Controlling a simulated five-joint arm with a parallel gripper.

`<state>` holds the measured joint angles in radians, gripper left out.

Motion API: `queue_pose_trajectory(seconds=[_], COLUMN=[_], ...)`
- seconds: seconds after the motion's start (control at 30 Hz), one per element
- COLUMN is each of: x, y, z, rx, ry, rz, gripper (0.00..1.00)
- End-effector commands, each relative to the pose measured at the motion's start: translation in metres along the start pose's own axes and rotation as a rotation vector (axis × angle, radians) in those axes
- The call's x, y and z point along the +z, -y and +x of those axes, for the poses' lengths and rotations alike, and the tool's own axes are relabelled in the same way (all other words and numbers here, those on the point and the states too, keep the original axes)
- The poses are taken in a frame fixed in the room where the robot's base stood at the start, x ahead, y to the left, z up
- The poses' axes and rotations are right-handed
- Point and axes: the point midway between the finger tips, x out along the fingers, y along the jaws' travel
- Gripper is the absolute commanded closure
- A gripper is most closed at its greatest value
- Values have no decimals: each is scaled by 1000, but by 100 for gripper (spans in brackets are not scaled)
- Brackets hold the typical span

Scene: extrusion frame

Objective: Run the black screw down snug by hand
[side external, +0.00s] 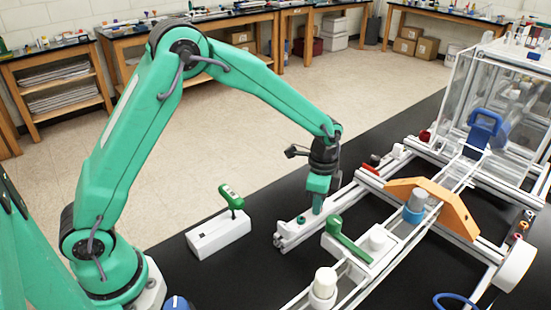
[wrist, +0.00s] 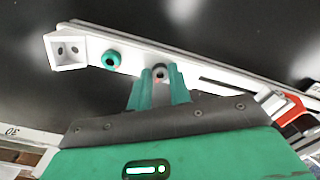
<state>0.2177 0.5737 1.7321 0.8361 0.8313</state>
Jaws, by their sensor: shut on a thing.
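My gripper (side external: 318,207) points down onto the white rail (side external: 292,233) near its front end. In the wrist view its two green fingertips (wrist: 160,78) are closed about a small dark screw head (wrist: 159,70) on the rail (wrist: 205,82). I take this for the black screw; in the side view the fingers hide it. How far it sits in the rail cannot be told. A teal round piece with a dark centre (wrist: 112,60) sits beside it on the rail, nearer the white end block (wrist: 68,50); it also shows in the side view (side external: 301,219).
A green-handled tool (side external: 232,197) stands in a white block (side external: 218,233) to the left. A green lever (side external: 345,240), an orange bracket (side external: 432,203) and a clear enclosure (side external: 497,95) lie to the right. Black table is bare between the tool block and rail.

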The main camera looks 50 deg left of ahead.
Motion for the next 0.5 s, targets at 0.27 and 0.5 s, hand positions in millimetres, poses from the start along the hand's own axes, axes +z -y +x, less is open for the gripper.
queue_pose_trajectory(seconds=[0.27,0.5], x=[0,0], y=[0,1], z=[-3,-3], rx=[-1,-2], ry=[-1,-1], rz=[219,323], gripper=[100,100])
